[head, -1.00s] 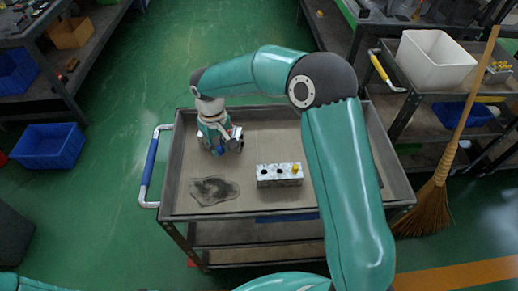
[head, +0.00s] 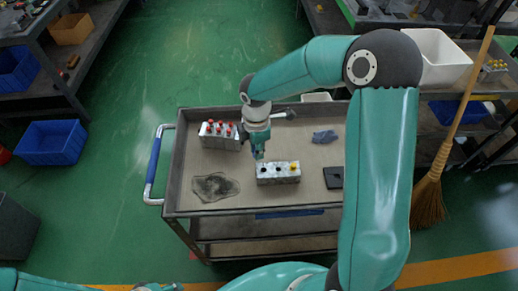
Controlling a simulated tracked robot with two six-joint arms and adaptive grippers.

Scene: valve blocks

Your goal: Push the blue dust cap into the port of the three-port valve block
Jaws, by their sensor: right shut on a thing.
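The three-port valve block (head: 278,178) is a pale metal block near the middle of the cart top. A yellow cap sits at its right end, and dark round ports show at its left and middle. My right gripper (head: 259,156) points down just above and behind the left end of the block. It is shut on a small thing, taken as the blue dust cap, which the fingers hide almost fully. I cannot tell whether the cap touches the port.
A second metal block (head: 220,142) with several red caps stands behind and left. A blue-grey cloth (head: 325,137) and a black flat piece (head: 333,178) lie to the right. The cart's raised rim (head: 175,165) surrounds the top.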

